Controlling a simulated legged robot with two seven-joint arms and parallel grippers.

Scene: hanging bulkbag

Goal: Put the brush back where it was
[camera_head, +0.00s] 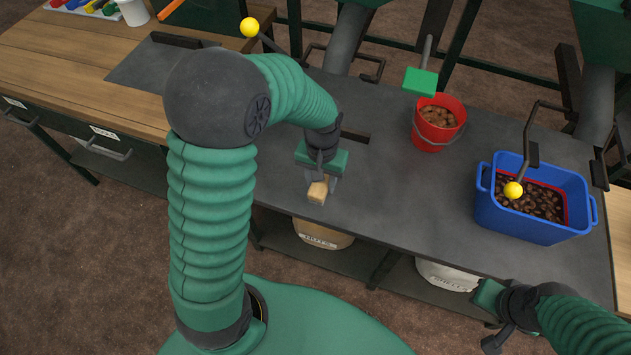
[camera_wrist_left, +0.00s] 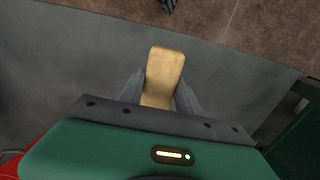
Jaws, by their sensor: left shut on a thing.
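The brush (camera_head: 317,194) shows as a tan wooden piece; no bristles can be made out. My left gripper (camera_head: 322,182) is shut on it, above or at the front part of the dark grey bench top (camera_head: 385,190); I cannot tell whether it touches the surface. In the left wrist view the tan brush (camera_wrist_left: 162,75) sits between the two grey fingers (camera_wrist_left: 160,97) and points away from the gripper. My right gripper (camera_head: 488,300) is at the lower right, in front of the bench edge, and its jaws cannot be made out.
A red bucket (camera_head: 421,143) with brown contents stands behind to the right. A blue crate (camera_head: 515,222) with dark brown contents is at the right. A wooden table (camera_head: 60,65) adjoins at left. Bench between gripper and crate is clear.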

